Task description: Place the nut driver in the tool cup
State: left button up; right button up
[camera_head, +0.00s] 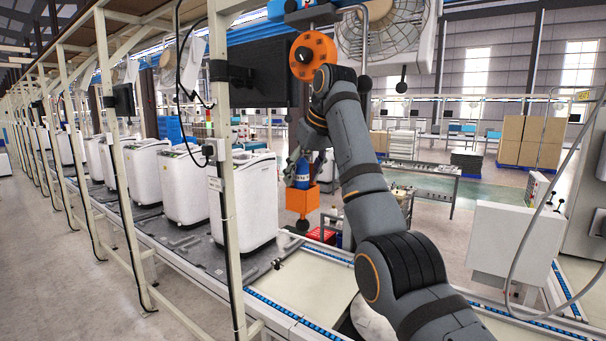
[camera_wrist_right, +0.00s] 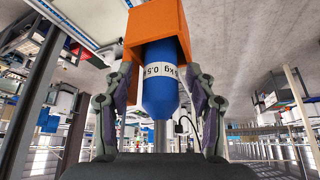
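The nut driver is a blue body (camera_wrist_right: 161,92) with a white label band and a grey shaft on my side. In the right wrist view it lies between the two fingers of my right gripper (camera_wrist_right: 158,73). Its far end goes into an orange box-like holder (camera_wrist_right: 158,22), which looks like the tool cup. In the head view my right gripper (camera_head: 298,160) hangs low beside the blue body (camera_head: 303,174), with the orange holder (camera_head: 302,201) directly below. Whether the fingers press on the body cannot be told. My left gripper is not in view.
A conveyor with white machines (camera_head: 245,195) runs along the left behind upright posts (camera_head: 228,210). A dark monitor (camera_head: 250,75) and an orange disc (camera_head: 312,55) hang above. A pale panel (camera_head: 305,285) lies below the holder. A white cabinet (camera_head: 505,240) stands right.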

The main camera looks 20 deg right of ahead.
jog(key=shift+r, duration=0.1)
jog(key=shift+s, duration=0.1)
jog(key=b+v, duration=0.2)
jog(key=b, duration=0.1)
jog(key=shift+s+d+r+b, duration=0.1)
jog(key=shift+s+r+b, duration=0.05)
jog(key=shift+b, duration=0.15)
jog(key=p+v, duration=0.2)
jog(key=v, duration=0.7)
jog(key=shift+r+p, duration=0.3)
